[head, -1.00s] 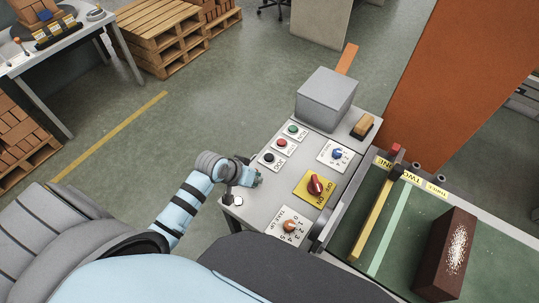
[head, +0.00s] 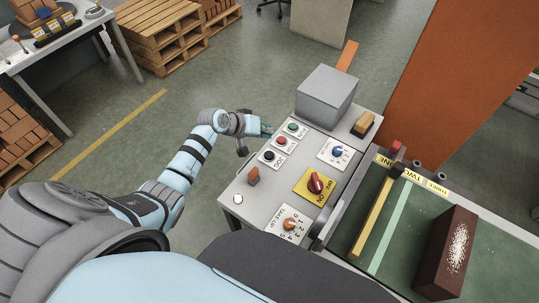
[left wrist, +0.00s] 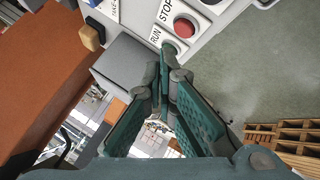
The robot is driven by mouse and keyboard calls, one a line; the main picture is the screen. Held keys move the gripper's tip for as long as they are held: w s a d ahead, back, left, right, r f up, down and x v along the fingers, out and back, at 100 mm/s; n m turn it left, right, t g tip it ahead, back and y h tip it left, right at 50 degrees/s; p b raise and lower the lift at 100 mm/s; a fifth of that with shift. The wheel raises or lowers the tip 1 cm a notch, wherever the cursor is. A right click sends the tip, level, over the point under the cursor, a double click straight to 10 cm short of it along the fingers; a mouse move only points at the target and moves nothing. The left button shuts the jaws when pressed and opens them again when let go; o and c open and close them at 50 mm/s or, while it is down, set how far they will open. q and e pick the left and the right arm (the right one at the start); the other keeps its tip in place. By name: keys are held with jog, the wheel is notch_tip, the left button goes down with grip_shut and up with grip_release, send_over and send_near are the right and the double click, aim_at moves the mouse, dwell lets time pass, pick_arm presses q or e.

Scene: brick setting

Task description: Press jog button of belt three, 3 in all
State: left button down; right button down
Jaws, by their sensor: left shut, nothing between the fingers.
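The grey control panel (head: 262,205) carries a column of buttons: a green one (head: 293,128) at the far end, a red one (head: 282,141), and a black one (head: 270,155) nearest me, whose label looks like JOG. A blue selector knob (head: 337,153) is to their right. My left gripper (head: 268,130) is shut and empty, at the panel's left edge beside the green and red buttons. In the left wrist view its fingertips (left wrist: 164,58) are near the RUN label, and the red button (left wrist: 184,27) shows beyond. Contact cannot be told. My right gripper is out of view.
A red switch on a yellow plate (head: 327,196), an orange take-up knob (head: 290,224) and an orange lever (head: 253,176) are on the panel. A grey box (head: 326,92) stands at its far end. The conveyor with a dark brick (head: 447,250) is at right.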

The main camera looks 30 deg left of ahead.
pick_arm(q)
jog(key=b, duration=0.5)
send_over(267, 153)
notch_tip(267, 153, down, 7)
jog(key=shift+r, duration=0.1)
jog(key=shift+f+b, duration=0.5)
jog(key=shift+b, duration=0.1)
dwell(0.4)
jog(key=shift+f, duration=0.4)
